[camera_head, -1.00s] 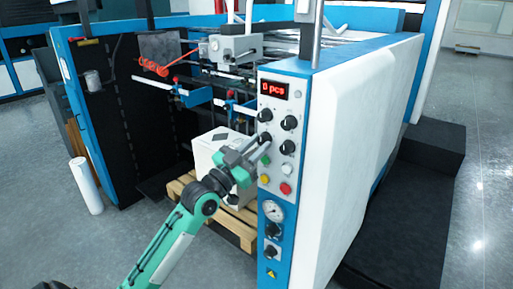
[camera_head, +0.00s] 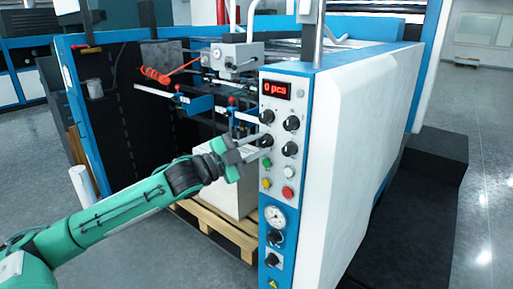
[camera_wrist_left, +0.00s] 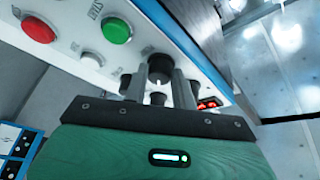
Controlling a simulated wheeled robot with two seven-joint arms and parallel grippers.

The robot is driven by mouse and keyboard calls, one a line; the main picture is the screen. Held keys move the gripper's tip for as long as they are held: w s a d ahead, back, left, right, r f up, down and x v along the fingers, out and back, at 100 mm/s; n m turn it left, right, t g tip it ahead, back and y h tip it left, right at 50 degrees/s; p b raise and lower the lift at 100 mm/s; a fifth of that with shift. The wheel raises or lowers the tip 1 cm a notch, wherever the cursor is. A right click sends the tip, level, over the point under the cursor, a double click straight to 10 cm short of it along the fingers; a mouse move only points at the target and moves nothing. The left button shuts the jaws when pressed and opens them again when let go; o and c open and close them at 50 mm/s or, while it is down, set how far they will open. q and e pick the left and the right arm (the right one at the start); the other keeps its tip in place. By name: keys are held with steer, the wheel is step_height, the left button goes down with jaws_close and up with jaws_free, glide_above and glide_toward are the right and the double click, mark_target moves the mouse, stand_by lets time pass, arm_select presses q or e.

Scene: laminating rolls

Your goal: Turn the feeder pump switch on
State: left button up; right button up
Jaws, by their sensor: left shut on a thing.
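The control panel (camera_head: 277,175) on the machine's front post carries several black rotary knobs. My left gripper (camera_head: 262,147) is at the lower-left knob (camera_head: 266,140) of the upper group. In the left wrist view that black knob (camera_wrist_left: 160,68) sits between my two fingers, which are shut on it. The knob labels are too small to read, so I cannot tell which is the feeder pump switch. Two more black knobs (camera_head: 275,237) (camera_head: 273,259) sit low on the panel, below a round gauge (camera_head: 274,217). My right gripper is not in view.
A red "0 pcs" display (camera_head: 275,90) is above the knobs. Green (camera_wrist_left: 117,30), red (camera_wrist_left: 38,30) and white (camera_wrist_left: 92,58) buttons are close beside my fingers. A wooden pallet (camera_head: 225,227) with a white stack stands behind my arm. Grey floor is open at the left.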

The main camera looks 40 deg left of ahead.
arm_select(q)
steer(key=shift+r+m+g+p, duration=0.15)
steer(key=shift+m+g+p, duration=0.4)
steer(key=shift+m, duration=1.25)
steer(key=o, duration=1)
steer(key=shift+s+a, duration=0.15)
